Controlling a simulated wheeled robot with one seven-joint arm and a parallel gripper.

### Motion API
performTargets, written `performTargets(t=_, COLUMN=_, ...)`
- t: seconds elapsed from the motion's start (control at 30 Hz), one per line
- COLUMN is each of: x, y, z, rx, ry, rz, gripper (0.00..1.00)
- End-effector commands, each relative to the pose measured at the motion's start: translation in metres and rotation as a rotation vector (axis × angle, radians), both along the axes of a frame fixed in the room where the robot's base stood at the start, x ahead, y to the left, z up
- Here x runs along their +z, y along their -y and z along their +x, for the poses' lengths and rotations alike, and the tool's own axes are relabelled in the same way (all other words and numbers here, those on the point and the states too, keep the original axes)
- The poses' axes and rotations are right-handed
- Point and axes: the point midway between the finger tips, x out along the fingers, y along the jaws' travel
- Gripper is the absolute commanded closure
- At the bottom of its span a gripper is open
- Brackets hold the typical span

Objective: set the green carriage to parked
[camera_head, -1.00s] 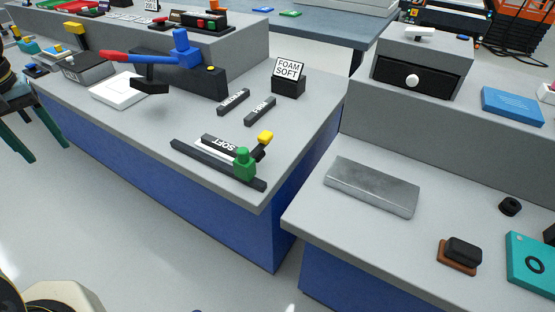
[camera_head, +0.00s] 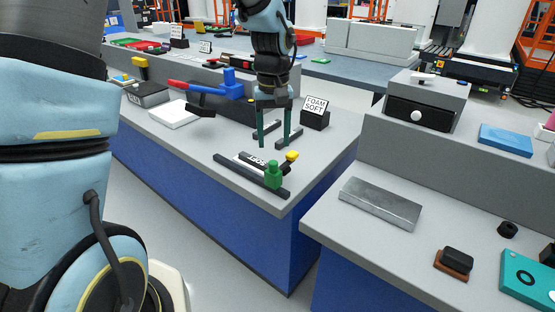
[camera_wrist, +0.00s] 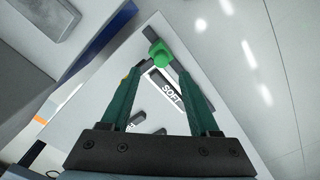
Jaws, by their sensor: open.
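The green carriage (camera_head: 273,174) sits on a dark rail (camera_head: 249,175) near the front corner of the grey bench, towards the rail's right end. A label reading SOFT (camera_head: 258,160) lies beside the rail, and a yellow knob (camera_head: 292,156) stands behind the carriage. My gripper (camera_head: 273,142) points down above the bench behind the rail, its two green fingers apart with nothing between them. In the wrist view the green carriage (camera_wrist: 160,53) shows beyond the fingertips, not touched. The SOFT label (camera_wrist: 166,87) lies between the fingers in that picture.
A FOAM SOFT sign (camera_head: 315,112) stands right of my gripper. Dark label bars (camera_head: 263,139) lie under the fingers. A blue block with a red-handled lever (camera_head: 228,86) stands to the left. A metal slab (camera_head: 380,203) lies on the right bench, across a gap.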

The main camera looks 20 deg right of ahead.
Motion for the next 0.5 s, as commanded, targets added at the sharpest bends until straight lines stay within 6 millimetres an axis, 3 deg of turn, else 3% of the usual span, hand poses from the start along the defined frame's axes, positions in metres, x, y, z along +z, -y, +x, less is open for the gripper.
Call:
performTargets(t=0.3, x=-0.054, y=-0.001, z=-0.001, rx=0.0, ry=-0.003, rz=0.003, gripper=0.38)
performTargets(t=0.5, x=-0.068, y=-0.001, z=0.0, rx=-0.001, ry=0.0, rz=0.001, gripper=0.38)
